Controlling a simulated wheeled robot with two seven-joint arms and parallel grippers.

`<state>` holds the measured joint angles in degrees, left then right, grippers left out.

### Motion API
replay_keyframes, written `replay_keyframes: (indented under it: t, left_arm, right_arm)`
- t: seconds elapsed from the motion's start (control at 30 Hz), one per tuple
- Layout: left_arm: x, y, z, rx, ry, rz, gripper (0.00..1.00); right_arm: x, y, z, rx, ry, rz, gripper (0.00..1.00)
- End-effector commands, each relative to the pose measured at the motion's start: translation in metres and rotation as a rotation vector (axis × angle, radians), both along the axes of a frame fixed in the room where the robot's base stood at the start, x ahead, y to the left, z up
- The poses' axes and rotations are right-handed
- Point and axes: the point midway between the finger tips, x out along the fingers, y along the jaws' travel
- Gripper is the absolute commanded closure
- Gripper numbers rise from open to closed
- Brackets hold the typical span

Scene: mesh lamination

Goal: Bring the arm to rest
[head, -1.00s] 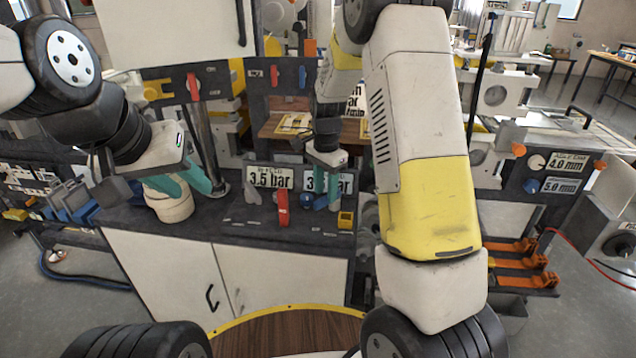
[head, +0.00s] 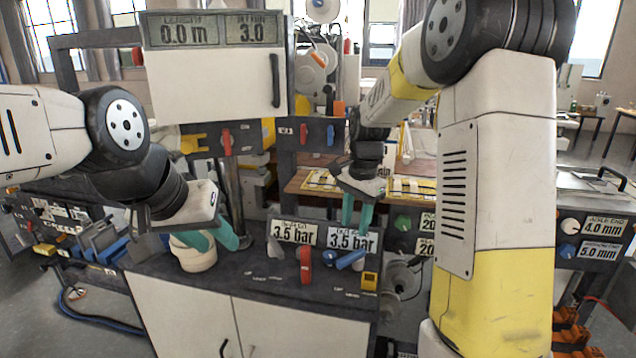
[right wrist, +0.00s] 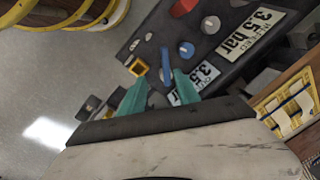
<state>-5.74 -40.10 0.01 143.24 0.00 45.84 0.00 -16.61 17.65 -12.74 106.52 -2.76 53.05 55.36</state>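My left gripper (head: 213,238) hangs over the console on the left in the head view. Its teal fingers look spread, beside and partly in front of a cream cylinder (head: 197,258); whether they touch it I cannot tell. My right gripper (head: 357,216) hangs in front of the right 3.5 bar display (head: 352,240), above the blue lever (head: 350,260). In the right wrist view, its teal fingers (right wrist: 162,95) are apart with nothing held between them. The blue lever (right wrist: 165,66) shows beyond the gap.
The console top (head: 255,285) carries a red lever (head: 305,265) and a yellow-framed button (head: 369,281). A cabinet panel (head: 212,80) reading 0.0 m and 3.0 stands behind. A wooden table (head: 300,182) lies behind the console.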

Motion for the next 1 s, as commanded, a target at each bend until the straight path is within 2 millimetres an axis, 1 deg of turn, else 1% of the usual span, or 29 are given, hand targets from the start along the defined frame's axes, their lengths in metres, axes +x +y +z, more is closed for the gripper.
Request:
replay_keyframes:
  t: [0.03,0.1,0.17,0.2,0.27,0.3,0.37,0.4,0.5,0.6,0.7,0.83,1.0]
  left_arm:
    - [0.0,0.0,0.0,0.0,0.0,0.0,0.64]
    - [0.0,0.0,0.0,0.0,0.0,0.0,0.64]
    - [0.0,0.0,0.0,0.0,0.0,0.0,0.64]
    - [0.0,0.0,0.0,0.0,0.0,0.0,0.64]
    - [0.0,0.0,0.0,0.0,0.0,0.0,0.64]
    - [0.0,0.0,0.0,0.0,0.0,0.0,0.64]
    - [0.0,0.0,0.0,0.0,0.0,0.0,0.64]
    - [0.0,0.0,0.0,0.0,0.0,0.0,0.64]
    - [0.0,0.0,0.0,0.0,0.0,0.0,0.64]
    - [0.0,0.0,0.0,0.0,0.0,0.0,0.64]
    - [0.0,0.0,0.0,0.0,0.0,0.0,0.64]
    - [0.0,0.0,0.0,0.0,0.0,0.0,0.64]
    - [0.0,0.0,0.0,0.0,0.0,0.0,0.64]
  right_arm:
    - [-0.014,-0.004,0.02,0.022,-0.04,0.048,0.62]
    - [-0.035,-0.007,0.042,0.041,-0.094,0.136,0.62]
    - [-0.055,-0.01,0.059,0.05,-0.14,0.21,0.62]
    - [-0.068,-0.011,0.068,0.053,-0.17,0.26,0.62]
    - [-0.088,-0.014,0.082,0.053,-0.221,0.335,0.62]
    - [-0.101,-0.015,0.089,0.048,-0.255,0.384,0.62]
    - [-0.122,-0.016,0.099,0.037,-0.304,0.459,0.62]
    - [-0.135,-0.017,0.104,0.027,-0.337,0.509,0.62]
    - [-0.168,-0.018,0.113,-0.013,-0.418,0.627,0.62]
    - [-0.195,-0.019,0.116,-0.061,-0.482,0.729,0.62]
    - [-0.214,-0.019,0.115,-0.105,-0.526,0.802,0.62]
    - [-0.226,-0.019,0.114,-0.139,-0.555,0.859,0.62]
    - [-0.229,-0.018,0.113,-0.149,-0.561,0.874,0.62]
